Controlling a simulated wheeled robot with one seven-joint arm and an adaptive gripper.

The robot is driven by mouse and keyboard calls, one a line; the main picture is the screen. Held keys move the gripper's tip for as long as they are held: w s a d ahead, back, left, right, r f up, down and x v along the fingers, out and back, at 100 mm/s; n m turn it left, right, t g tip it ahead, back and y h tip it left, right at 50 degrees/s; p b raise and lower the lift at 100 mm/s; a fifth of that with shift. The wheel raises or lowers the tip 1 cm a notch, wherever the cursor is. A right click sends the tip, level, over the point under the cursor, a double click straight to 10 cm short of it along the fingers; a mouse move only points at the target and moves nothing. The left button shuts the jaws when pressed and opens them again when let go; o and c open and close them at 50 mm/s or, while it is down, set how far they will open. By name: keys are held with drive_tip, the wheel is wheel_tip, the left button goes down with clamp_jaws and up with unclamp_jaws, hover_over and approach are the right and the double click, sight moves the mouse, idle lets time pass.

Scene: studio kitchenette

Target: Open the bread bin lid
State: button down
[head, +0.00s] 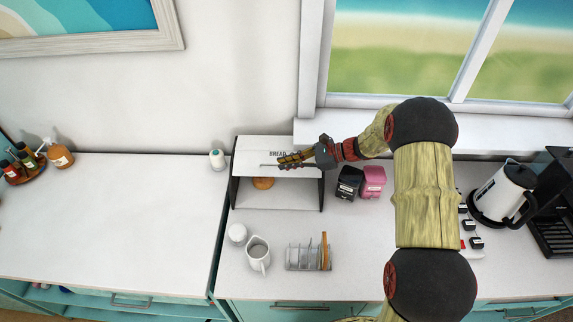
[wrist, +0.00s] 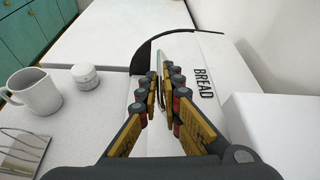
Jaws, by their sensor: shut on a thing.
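The bread bin (head: 322,193) is white with dark sides and stands against the wall on the counter. Its white lid (head: 250,148), lettered BREAD, is raised, and the front of the bin is open below it. A brown roll (head: 263,183) shows inside under the lid's edge. My gripper (head: 282,162) is shut on the lid's handle (head: 268,165) at the lid's lower edge. In the wrist view the fingers (wrist: 163,95) close around the thin metal handle (wrist: 160,66), beside the lid (wrist: 205,98). The fingers hide part of the handle.
A white mug (head: 258,252), a small white jar (head: 238,233) and a toast rack (head: 300,257) stand in front of the bin. Black (head: 349,182) and pink (head: 373,181) canisters stand close to its right. The counter to the left (head: 120,215) is mostly clear.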

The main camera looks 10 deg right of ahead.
drive_tip(key=shift+f, duration=0.1)
drive_tip(key=c, duration=2.1)
unclamp_jaws()
drive_tip(key=shift+o, duration=0.5)
drive_tip(key=shift+d, duration=0.1)
drive_tip(key=v, duration=1.2)
drive_tip(key=shift+c, duration=0.3)
